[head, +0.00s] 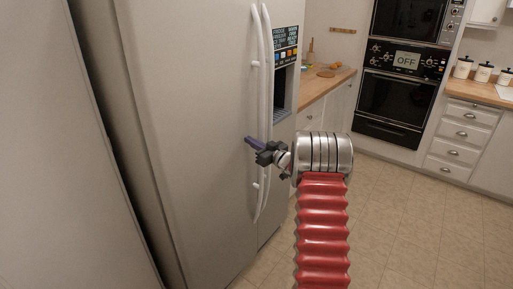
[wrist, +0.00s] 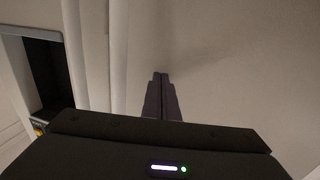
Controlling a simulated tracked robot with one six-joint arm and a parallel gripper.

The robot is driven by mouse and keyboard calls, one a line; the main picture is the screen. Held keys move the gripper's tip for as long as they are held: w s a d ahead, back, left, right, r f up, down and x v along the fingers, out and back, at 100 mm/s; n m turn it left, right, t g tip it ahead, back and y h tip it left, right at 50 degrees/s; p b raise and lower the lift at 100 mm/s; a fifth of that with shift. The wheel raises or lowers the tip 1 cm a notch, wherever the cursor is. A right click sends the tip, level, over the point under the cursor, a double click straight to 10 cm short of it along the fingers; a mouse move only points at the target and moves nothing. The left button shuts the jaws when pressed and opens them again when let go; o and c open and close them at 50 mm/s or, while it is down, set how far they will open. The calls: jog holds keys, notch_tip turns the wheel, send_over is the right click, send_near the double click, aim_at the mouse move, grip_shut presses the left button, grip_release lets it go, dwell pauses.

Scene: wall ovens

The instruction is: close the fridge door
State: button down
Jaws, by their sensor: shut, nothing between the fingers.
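The fridge is pale grey with two doors side by side. Its wide left door (head: 190,120) fills the middle left of the head view, and its face (wrist: 230,70) fills the right of the wrist view. The narrower right door (head: 287,135) has a dark dispenser. Two long white handles (head: 256,100) run beside each other where the doors meet. The doors look nearly flush; I cannot tell whether a small gap is left. My gripper (head: 249,141) is shut and empty at the left door's face, just left of the handles. Its fingertips (wrist: 160,78) point at that face; contact is unclear.
A pale panel (head: 50,160) stands left of the fridge, with a dark gap between. Wall ovens (head: 400,100), a wooden counter (head: 318,86) and white drawers (head: 462,140) stand behind at the right. The tiled floor (head: 400,225) at the right is clear.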

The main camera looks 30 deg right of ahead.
jog(key=shift+w+a+r, duration=0.1)
jog(key=shift+w+a, duration=0.05)
jog(key=shift+w, duration=0.4)
jog(key=shift+w+a+r, duration=0.1)
jog(key=shift+w, duration=0.4)
jog(key=shift+w+a+r, duration=0.1)
jog(key=s+d, duration=0.5)
jog(key=s, duration=0.9)
jog(key=shift+f, duration=0.35)
jog(key=shift+w+d, duration=0.1)
